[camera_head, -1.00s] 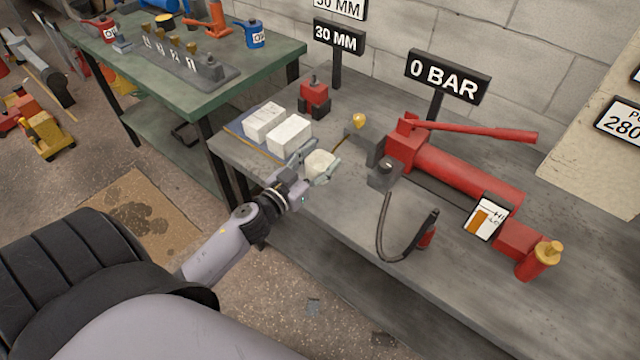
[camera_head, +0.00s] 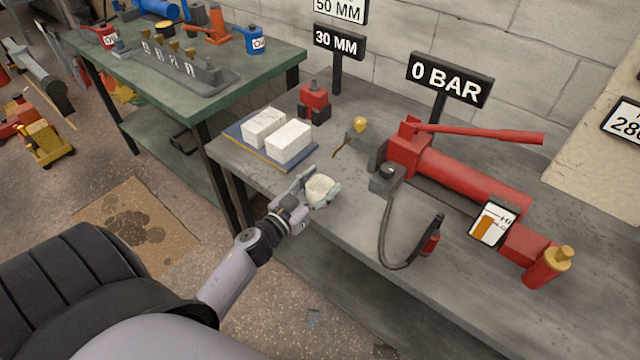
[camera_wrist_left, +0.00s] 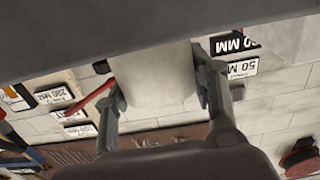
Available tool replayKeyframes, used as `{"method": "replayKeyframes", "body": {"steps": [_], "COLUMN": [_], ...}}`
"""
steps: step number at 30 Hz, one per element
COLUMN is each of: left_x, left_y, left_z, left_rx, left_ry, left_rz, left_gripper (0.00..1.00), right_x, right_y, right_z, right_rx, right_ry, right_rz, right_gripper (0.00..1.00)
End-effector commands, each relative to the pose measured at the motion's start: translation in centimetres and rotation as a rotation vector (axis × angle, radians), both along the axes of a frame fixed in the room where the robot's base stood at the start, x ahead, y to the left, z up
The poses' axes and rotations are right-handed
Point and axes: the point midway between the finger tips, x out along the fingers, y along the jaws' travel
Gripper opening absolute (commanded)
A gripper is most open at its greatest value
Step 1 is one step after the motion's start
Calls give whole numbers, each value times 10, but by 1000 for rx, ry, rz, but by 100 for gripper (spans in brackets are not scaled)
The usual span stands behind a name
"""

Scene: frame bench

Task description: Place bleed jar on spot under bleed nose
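A whitish jar (camera_head: 320,188) is between the fingers of my left gripper (camera_head: 317,189), over the front edge of the grey bench (camera_head: 262,172). The wrist view shows the pale jar (camera_wrist_left: 155,78) with a finger of the left gripper (camera_wrist_left: 159,92) against each side. I cannot tell whether the jar touches the bench. A thin brownish tube (camera_head: 341,149), which looks like the bleed nose, slants down beside a brass knob (camera_head: 360,124), behind and right of the jar. No marked spot can be made out under it. My right gripper is not in view.
Two white blocks (camera_head: 288,141) lie on a blue tray (camera_head: 237,133) left of the jar. A red pump (camera_head: 450,172) with a long handle and a black hose (camera_head: 381,235) stands at the right. A small red device (camera_head: 314,101) stands behind.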

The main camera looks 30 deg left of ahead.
Motion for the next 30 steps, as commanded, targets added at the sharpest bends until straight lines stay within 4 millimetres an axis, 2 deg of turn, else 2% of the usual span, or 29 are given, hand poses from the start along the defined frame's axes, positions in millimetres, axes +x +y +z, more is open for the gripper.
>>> {"method": "replayKeyframes", "body": {"steps": [8,19,23,30], "left_x": [0,-2,-19,-70], "left_y": [0,0,1,5], "left_z": [0,3,1,1], "left_rx": [0,2,0,0], "left_ry": [1,2,4,5], "left_rz": [0,0,0,1], "left_gripper": [71,71,71,71], "right_x": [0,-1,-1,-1], "right_y": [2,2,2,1], "right_z": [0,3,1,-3], "right_rx": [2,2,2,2], "right_ry": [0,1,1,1], "right_rz": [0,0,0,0], "right_gripper": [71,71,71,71]}}
